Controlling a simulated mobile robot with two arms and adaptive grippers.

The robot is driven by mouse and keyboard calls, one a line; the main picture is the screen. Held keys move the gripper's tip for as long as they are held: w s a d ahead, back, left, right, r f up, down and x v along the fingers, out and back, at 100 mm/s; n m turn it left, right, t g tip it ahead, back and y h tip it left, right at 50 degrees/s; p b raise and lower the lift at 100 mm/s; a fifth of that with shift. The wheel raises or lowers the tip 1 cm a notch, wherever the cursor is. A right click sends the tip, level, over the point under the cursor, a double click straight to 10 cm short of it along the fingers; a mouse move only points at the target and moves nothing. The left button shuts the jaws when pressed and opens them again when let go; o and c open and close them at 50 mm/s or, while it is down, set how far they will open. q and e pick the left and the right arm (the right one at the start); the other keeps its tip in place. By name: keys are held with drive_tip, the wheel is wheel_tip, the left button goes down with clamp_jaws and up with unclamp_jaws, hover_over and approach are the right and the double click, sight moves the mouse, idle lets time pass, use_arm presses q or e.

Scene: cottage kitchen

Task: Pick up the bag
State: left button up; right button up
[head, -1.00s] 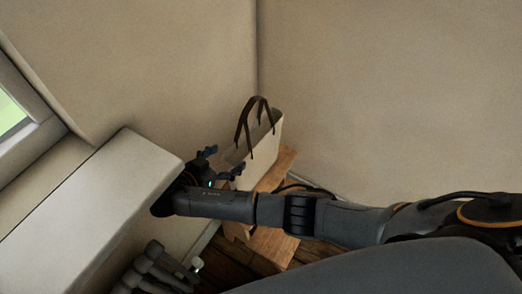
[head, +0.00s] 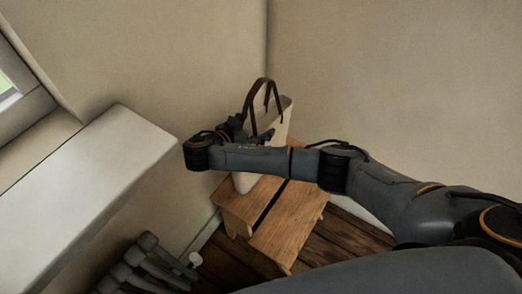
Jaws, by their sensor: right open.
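The bag (head: 279,118) is a cream tote with dark brown strap handles. It stands upright on a small wooden stool (head: 288,224) in the corner. My right gripper (head: 254,130) is open, at the near left side of the bag, just below the handles. Its fingers overlap the bag in the picture, and I cannot tell whether they touch it. My right forearm crosses in front and hides the bag's lower middle. My left gripper is not in view.
A white ledge (head: 85,195) below the window runs along the left, close to my right wrist. A dark rack-like object (head: 150,262) stands at the lower left. Walls close in behind the bag. Bare wood floor (head: 345,243) shows right of the stool.

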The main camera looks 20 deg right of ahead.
drive_tip(key=shift+w+d, duration=0.1)
drive_tip(key=shift+d, duration=0.05)
drive_tip(key=c, duration=1.7)
clamp_jaws()
drive_tip(key=shift+r, duration=0.1)
